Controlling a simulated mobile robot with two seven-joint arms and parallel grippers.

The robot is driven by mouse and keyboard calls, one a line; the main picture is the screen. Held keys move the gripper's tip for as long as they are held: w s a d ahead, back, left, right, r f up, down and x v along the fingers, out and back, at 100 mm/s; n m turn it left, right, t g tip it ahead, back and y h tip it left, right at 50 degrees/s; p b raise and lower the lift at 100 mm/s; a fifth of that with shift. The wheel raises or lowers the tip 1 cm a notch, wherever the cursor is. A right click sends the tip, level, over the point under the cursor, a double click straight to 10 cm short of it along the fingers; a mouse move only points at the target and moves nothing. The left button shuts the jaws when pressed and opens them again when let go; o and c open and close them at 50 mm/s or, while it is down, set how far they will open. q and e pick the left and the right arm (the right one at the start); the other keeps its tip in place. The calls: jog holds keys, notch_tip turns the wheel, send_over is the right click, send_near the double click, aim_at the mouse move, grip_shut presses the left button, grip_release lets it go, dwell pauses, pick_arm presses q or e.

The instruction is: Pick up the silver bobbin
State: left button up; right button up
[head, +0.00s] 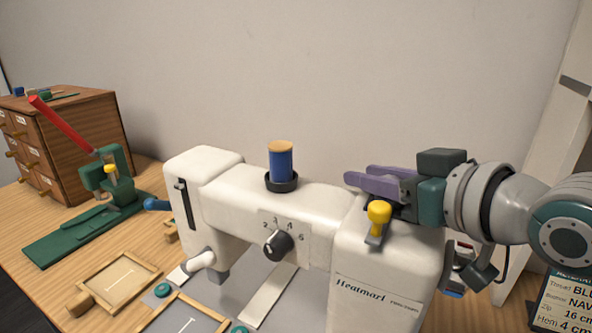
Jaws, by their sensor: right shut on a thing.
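My right gripper (362,182), with purple fingers, reaches in from the right above the right end of the white sewing machine (325,208). Its fingers point left and are closed together on something hidden from this view. I cannot make out a silver bobbin anywhere, so I cannot tell whether it is the thing held. My left gripper is not in view.
A yellow-knobbed lever (378,213) stands just below the right gripper. A blue thread spool (281,163) stands on the machine top. A green press (105,190) and a wooden drawer cabinet (85,125) are at left. Wooden frames (115,285) lie in front.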

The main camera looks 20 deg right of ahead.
grip_shut()
